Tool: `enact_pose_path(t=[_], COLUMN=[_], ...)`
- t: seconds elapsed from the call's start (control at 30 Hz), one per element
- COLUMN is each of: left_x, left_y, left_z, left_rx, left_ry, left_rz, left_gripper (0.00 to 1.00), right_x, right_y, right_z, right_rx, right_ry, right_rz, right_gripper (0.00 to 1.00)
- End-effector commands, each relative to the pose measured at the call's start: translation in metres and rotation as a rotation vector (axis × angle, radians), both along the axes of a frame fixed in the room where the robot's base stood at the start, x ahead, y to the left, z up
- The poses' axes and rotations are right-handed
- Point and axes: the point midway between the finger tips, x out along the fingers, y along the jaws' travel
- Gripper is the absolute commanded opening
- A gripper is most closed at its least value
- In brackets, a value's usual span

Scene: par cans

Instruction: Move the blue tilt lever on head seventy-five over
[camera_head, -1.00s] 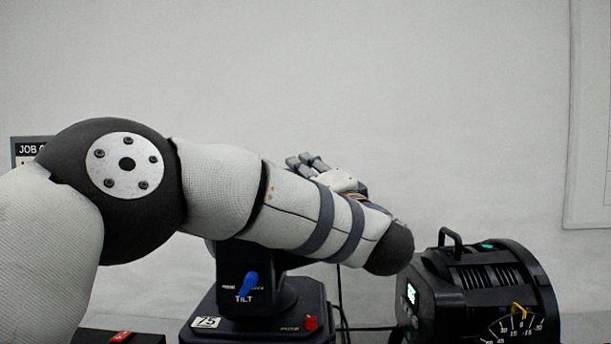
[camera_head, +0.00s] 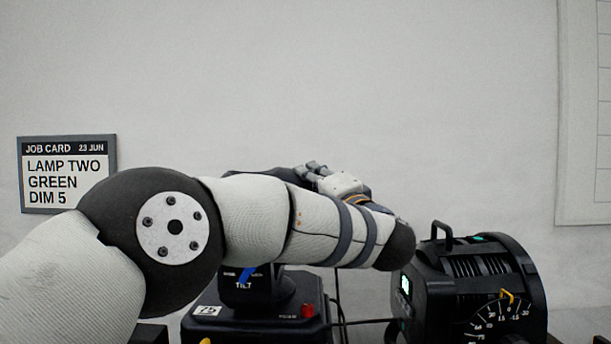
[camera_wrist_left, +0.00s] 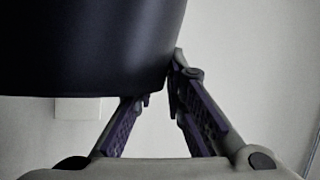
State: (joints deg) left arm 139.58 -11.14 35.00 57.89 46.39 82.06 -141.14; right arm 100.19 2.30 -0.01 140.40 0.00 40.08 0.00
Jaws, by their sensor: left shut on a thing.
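Head seventy-five (camera_head: 250,320) is a black base with a "75" label, a red switch and a TILT panel. Its blue tilt lever (camera_head: 247,273) leans right, its upper part hidden behind my left arm. A dark rounded body (camera_head: 258,174) shows just above the arm. My left gripper (camera_head: 314,169) is at the far side of the forearm, its tips not clear there. In the left wrist view, the gripper fingers (camera_wrist_left: 158,100) converge at the lower edge of a large dark smooth body (camera_wrist_left: 90,45) and are shut on it. My right gripper is not in view.
Another black lamp (camera_head: 475,290) with a handle, green display and yellow dial pointer stands at the right. Cables run between it and the base. A job card (camera_head: 67,175) hangs on the pale wall at the left. The space above the arm is clear.

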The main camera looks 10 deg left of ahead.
Motion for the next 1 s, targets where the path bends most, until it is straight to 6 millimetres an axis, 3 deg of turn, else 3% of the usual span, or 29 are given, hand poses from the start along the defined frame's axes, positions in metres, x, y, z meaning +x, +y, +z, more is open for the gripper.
enact_pose_path(t=[0.27, 0.3, 0.33, 0.77, 1.0], left_x=[0.000, 0.000, 0.000, -0.005, -0.049], left_y=[-0.002, -0.002, -0.002, -0.005, -0.041], left_z=[-0.007, -0.008, -0.007, -0.004, -0.021], left_rx=[-0.011, -0.010, -0.010, -0.006, -0.003], left_ry=[0.013, 0.013, 0.013, 0.007, 0.008], left_rz=[-0.005, -0.004, -0.004, -0.004, -0.006], left_gripper=[0.00, 0.20, 0.27, 0.28, 0.28], right_x=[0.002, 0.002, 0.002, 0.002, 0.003], right_y=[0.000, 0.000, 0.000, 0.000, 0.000], right_z=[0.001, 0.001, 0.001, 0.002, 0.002], right_rx=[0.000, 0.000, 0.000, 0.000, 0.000], right_ry=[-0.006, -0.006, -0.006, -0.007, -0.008], right_rz=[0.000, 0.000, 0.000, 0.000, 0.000], right_gripper=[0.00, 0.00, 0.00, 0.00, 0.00])
